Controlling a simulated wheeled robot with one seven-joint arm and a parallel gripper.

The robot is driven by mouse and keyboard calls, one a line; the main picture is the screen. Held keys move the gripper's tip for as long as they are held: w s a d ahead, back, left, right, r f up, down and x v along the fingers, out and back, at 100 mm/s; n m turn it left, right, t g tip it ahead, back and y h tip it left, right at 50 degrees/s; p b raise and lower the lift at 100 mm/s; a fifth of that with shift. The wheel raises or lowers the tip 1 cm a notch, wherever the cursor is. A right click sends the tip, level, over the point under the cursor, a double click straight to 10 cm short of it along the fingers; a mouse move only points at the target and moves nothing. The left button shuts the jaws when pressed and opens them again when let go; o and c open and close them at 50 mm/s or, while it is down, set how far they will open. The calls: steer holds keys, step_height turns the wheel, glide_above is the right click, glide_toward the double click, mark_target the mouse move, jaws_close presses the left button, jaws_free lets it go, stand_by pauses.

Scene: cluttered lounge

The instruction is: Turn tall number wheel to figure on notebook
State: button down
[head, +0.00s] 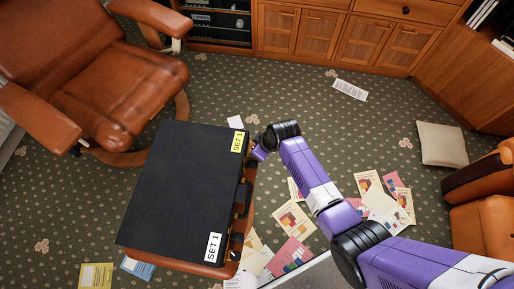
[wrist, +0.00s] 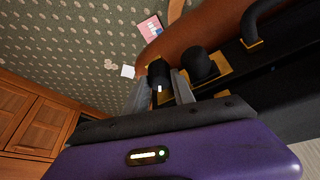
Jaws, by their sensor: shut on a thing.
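A black case (head: 185,190) with two SET 1 labels lies on a brown leather footstool (head: 215,268). Two dark wheels stand out from its side on gold plates in the wrist view. One is a narrow dark cylinder (wrist: 158,72) with a small white mark; the other is a wider black knob (wrist: 199,66) beside it. My gripper (wrist: 161,88) is shut on the narrow cylinder, one grey finger on each side. In the head view my gripper (head: 257,153) is at the case's far right corner, its fingers mostly hidden. No figure is readable, and I cannot pick out the notebook.
The case handle (wrist: 258,28) stands out farther along the same side. Loose papers (head: 293,217) lie on the carpet to the right of the footstool. A brown armchair (head: 100,85) is at the upper left, and a beige cushion (head: 441,144) lies at the right. Carpet beyond the case is mostly clear.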

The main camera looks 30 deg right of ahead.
steer(key=c, duration=1.3)
jaws_free()
steer(key=shift+c, duration=0.2)
steer(key=p+v, duration=0.2)
steer(key=v, duration=0.5)
steer(key=shift+s+r, duration=0.15)
steer(key=shift+r, duration=0.2)
steer(key=shift+d, duration=0.1)
